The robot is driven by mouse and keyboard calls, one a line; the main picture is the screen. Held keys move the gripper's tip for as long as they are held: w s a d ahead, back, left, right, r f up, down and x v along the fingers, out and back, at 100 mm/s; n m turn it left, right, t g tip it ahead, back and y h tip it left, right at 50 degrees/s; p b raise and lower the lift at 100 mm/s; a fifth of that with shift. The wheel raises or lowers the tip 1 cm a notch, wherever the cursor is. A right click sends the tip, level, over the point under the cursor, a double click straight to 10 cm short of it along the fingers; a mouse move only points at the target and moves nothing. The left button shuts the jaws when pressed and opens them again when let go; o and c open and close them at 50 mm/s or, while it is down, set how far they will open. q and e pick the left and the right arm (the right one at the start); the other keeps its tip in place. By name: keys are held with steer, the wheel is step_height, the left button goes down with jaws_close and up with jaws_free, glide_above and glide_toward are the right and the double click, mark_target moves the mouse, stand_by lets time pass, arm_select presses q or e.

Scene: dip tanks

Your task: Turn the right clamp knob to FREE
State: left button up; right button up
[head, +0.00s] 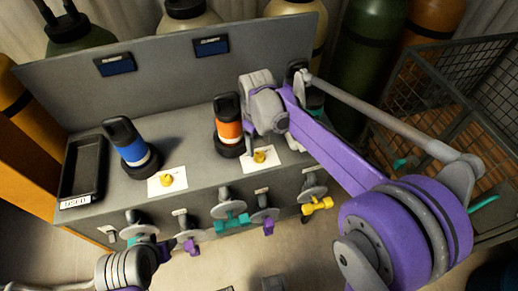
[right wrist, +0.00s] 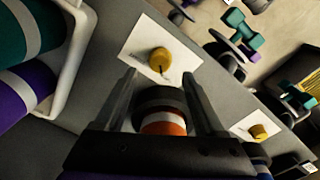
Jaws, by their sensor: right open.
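The right clamp knob (head: 259,157) is small and yellow, on a white card at the bench front beside the orange bottle (head: 229,128). In the right wrist view the same knob (right wrist: 158,56) lies just beyond the fingertips, roughly between them and apart from them. A dark mark shows on its edge; the card's lettering is unreadable. My right gripper (head: 251,148) is open above the bench near the knob. In the wrist view the orange bottle (right wrist: 163,128) appears between its fingers (right wrist: 160,80).
The left clamp knob (head: 167,180) sits by a blue bottle (head: 131,148). A dark tray (head: 66,192) is at the left. Several valves, including a teal-handled one (head: 232,223), stick out of the bench front.

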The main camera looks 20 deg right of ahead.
mark_target(259, 156)
step_height(259, 156, up, 6)
stand_by(0.5)
steer(key=s+d+f+m+t+p, duration=0.1)
steer(key=s+d+m+t+p, duration=0.1)
steer(key=s, duration=0.8)
steer(key=s+d+f+m+t+p, duration=0.1)
steer(key=s+d+m+t+p, duration=0.2)
steer(key=s, duration=0.8)
steer(key=shift+m+p, duration=0.3)
steer(key=shift+m, duration=0.5)
